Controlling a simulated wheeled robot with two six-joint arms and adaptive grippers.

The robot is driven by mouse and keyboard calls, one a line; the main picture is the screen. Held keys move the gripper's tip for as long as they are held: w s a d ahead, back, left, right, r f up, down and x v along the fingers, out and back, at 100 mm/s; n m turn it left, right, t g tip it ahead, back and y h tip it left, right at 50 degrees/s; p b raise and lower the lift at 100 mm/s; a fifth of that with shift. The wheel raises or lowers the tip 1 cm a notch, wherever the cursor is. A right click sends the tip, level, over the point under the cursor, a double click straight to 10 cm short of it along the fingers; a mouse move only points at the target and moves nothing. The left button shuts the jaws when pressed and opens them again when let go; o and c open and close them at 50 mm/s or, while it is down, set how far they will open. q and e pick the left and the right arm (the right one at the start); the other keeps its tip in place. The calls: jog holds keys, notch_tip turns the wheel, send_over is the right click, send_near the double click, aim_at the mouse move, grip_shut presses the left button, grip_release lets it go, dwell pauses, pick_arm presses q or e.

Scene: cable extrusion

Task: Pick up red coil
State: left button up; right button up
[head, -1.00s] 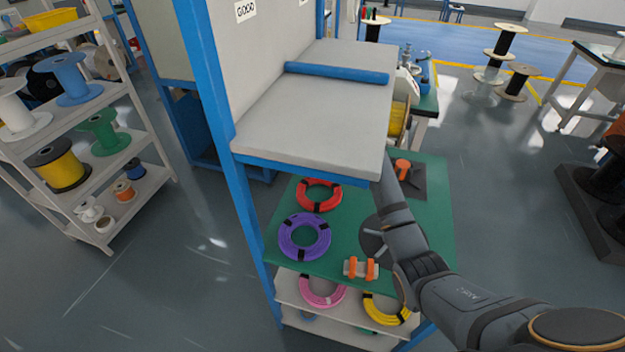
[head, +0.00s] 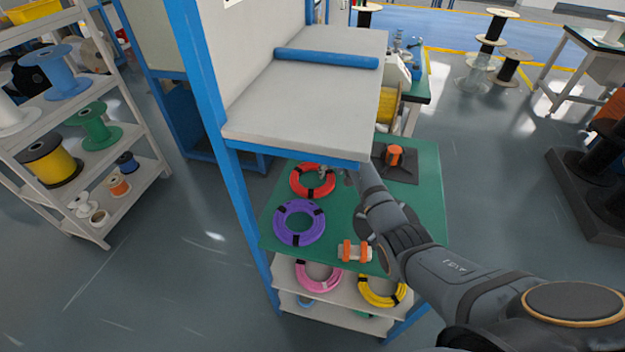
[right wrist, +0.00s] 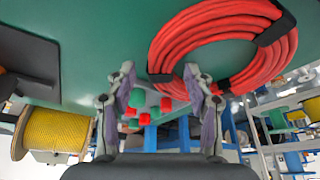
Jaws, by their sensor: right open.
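The red coil (head: 312,181), bound with black bands, lies flat on the green tabletop (head: 425,200) near its far left side, partly under the grey upper shelf. In the right wrist view the red coil (right wrist: 225,45) fills the upper right, just beyond and beside the fingers. In the head view the right gripper (head: 338,174) is small and partly hidden, close to the coil's right edge. I cannot tell whether it touches the coil. My left gripper is not in view.
A purple coil (head: 299,222) lies in front of the red one. A small orange-and-white part (head: 355,251) and a dark plate with an orange piece (head: 395,155) are also on the green top. The grey shelf (head: 300,110) overhangs. Pink (head: 318,277) and yellow (head: 381,291) coils lie below.

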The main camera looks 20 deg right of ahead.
jog(key=shift+w+f, duration=0.15)
jog(key=shift+f, duration=0.15)
grip_shut()
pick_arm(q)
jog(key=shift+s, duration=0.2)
pick_arm(e)
jog(key=shift+r, duration=0.1)
